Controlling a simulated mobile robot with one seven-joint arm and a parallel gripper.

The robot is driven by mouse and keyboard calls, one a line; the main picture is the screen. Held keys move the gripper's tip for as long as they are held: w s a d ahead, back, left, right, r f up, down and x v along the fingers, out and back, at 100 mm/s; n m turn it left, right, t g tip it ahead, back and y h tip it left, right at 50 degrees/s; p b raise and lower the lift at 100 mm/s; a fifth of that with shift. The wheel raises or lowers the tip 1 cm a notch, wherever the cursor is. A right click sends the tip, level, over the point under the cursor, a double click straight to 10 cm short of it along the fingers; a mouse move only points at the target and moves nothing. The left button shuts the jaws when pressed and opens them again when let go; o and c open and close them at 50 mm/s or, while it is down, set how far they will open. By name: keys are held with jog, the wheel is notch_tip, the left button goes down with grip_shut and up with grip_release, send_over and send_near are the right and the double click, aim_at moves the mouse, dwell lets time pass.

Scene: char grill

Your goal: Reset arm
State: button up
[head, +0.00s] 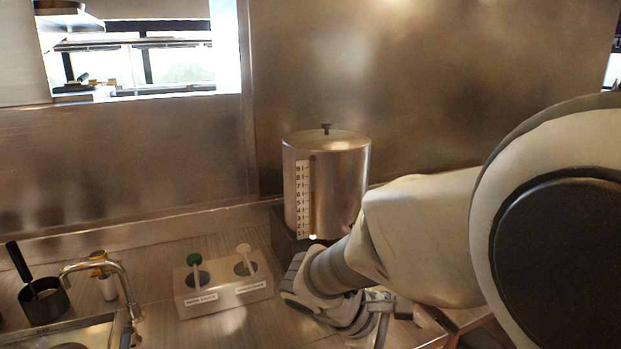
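My arm reaches in from the right side of the head view, over the metal counter (240,325). My gripper (378,325) is low in the picture, at the end of the arm near the counter's front. The wrist and the picture's lower edge hide most of its fingers, so I cannot see whether it is open or shut or holds anything. A steel cylinder (340,185) with a numbered scale and a black knob stands on a dark base (284,237) just behind my wrist. My forearm covers its lower right part.
A light holder (225,308) with a green-topped and a white-topped utensil stands left of my wrist. A sink (75,332) with a curved faucet (118,275) and a black pot (43,302) are at far left. A steel wall (420,80) closes the back.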

jog(key=s+a+r+m+t+y, duration=0.1)
jog(key=s+r+m+t+y, duration=0.3)
jog(key=s+r+m+y, duration=0.4)
jog(key=shift+s+a+r+m+y, duration=0.35)
jog(key=shift+s+m, duration=0.9)
jog(key=shift+m, duration=0.65)
jog(key=shift+d+f, duration=0.1)
